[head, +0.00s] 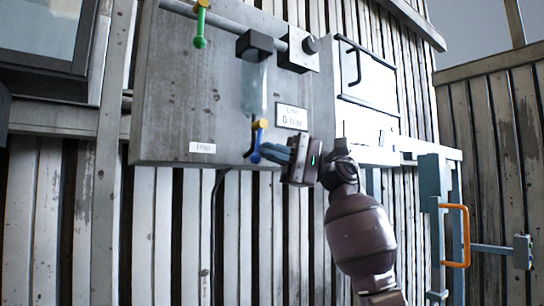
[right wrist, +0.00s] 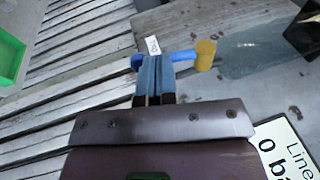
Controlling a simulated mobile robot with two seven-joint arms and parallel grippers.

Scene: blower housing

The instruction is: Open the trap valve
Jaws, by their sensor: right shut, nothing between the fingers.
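A small valve with a yellow body (head: 260,124) and a blue lever (head: 257,141) sits under a clear bowl (head: 255,90) on a grey panel. The blue lever hangs down and ends in a round knob. In the right wrist view, the lever (right wrist: 184,55) runs left from the yellow body (right wrist: 205,53). My right gripper (head: 268,153) is shut and empty, with its blue-grey fingertips beside the lever's knob end. In the right wrist view, the fingers (right wrist: 151,64) cover part of the lever; I cannot tell whether they touch it. My left gripper is out of view.
A second valve with a green lever (head: 200,30) hangs at the panel's upper left. A gauge label (head: 291,116) reads "0 bar". A small white label (head: 203,147) is low on the panel (head: 165,110). A white box (head: 367,80) and an orange handle (head: 466,235) are to the right.

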